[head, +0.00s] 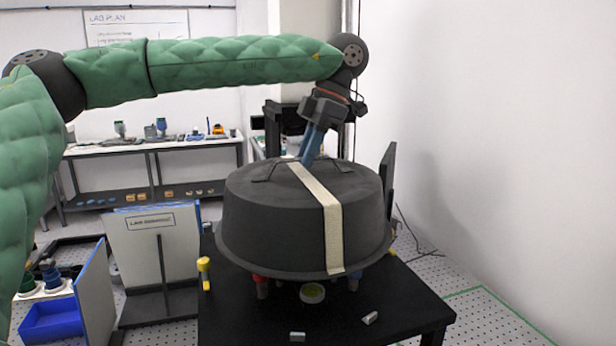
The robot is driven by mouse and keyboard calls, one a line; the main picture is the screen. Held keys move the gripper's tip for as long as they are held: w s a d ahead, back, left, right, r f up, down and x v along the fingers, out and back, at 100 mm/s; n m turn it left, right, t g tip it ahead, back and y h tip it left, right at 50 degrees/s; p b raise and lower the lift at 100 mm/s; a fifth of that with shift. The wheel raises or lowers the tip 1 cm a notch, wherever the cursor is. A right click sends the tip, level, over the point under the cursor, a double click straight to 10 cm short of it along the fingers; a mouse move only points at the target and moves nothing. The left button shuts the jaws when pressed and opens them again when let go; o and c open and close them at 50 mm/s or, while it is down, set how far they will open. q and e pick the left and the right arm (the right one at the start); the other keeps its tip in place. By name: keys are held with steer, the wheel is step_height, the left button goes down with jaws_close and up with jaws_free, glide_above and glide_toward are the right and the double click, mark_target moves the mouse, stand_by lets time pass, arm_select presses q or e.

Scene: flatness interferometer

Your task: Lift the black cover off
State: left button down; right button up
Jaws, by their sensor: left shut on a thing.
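The black cover (275,220) is a large round dome with a wide rim and a pale strap (333,225) running over its top and down the front. In the head view it is above the black table (240,325), and its rim stands clear of the table top at the front. Red and blue parts (261,280) show under the rim; the rest beneath the cover is hidden. My left gripper (309,158) comes down from above, its blue fingers shut at the cover's top, by the handle. The exact grip is small in view. My right gripper is not in view.
A yellow-topped part (204,273), a small round dish (312,293) and small pale blocks (370,318) are on the table. A dark upright panel (388,180) stands right behind the cover. A sign board (150,250) and blue bin (50,320) are at left; a white wall is at right.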

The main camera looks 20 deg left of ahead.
arm_select(q)
steer(key=shift+r+b, duration=0.3)
steer(key=shift+r, duration=3.6)
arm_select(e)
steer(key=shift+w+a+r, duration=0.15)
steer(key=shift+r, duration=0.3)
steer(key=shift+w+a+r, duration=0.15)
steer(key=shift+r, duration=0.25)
arm_select(q)
steer(key=shift+p, duration=0.45)
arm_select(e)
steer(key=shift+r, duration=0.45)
